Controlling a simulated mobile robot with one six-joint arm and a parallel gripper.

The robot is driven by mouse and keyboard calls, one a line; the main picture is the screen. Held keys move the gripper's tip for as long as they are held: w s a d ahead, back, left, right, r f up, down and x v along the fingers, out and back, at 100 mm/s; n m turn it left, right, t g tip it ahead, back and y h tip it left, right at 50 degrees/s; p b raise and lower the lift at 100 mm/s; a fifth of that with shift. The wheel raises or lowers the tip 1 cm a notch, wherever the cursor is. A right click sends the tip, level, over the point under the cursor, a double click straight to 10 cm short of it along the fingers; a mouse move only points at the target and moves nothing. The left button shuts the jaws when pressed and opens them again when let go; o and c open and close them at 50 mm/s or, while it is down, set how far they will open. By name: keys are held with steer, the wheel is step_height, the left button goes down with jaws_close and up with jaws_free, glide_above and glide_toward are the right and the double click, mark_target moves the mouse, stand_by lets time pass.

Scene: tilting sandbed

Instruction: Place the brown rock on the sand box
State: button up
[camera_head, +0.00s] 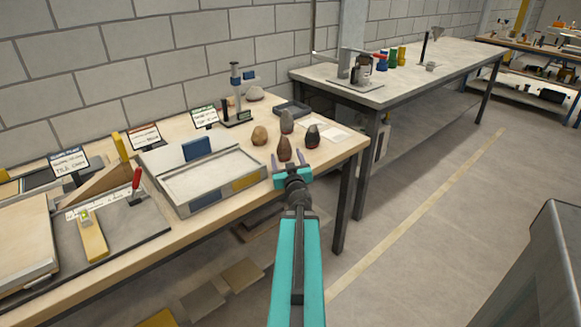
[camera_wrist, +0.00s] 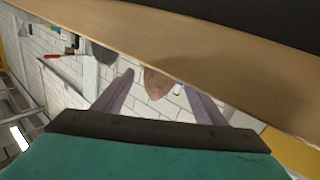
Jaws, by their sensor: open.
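The brown rock (camera_head: 284,150) stands upright on the wooden workbench, near its front edge. The sand box (camera_head: 182,209), a shallow grey tray with a pale bed and a blue block at its back, lies to its left. My gripper (camera_head: 287,158) is open and empty at the bench's front edge, its two fingers pointing toward the brown rock. In the wrist view, the brown rock (camera_wrist: 158,82) shows between the open fingers (camera_wrist: 159,82), partly cut off by the bench edge. I cannot tell whether the fingers touch it.
A tan rock (camera_head: 259,135), a grey rock (camera_head: 287,122) and a black rock (camera_head: 312,137) stand close around the brown one. A stand (camera_head: 237,100) rises behind the sand box.

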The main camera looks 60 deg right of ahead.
steer(key=shift+s+a+r+p, duration=0.1)
steer(key=shift+a+r+p, duration=0.1)
steer(key=shift+p, duration=0.1)
steer(key=p+v, duration=0.2)
steer(key=p, duration=0.4)
steer(key=shift+s+a, duration=0.1)
steer(key=shift+s, duration=0.05)
steer(key=a+p, duration=0.1)
steer(key=p, duration=0.2)
steer(key=shift+s, duration=0.4)
steer(key=s+a+p, duration=0.1)
steer(key=p, duration=0.2)
steer(key=shift+p, duration=0.3)
steer(key=shift+p+v, duration=1.3)
steer(key=shift+p, duration=0.55)
steer(key=shift+s+f, duration=0.1)
steer(key=shift+f, duration=0.05)
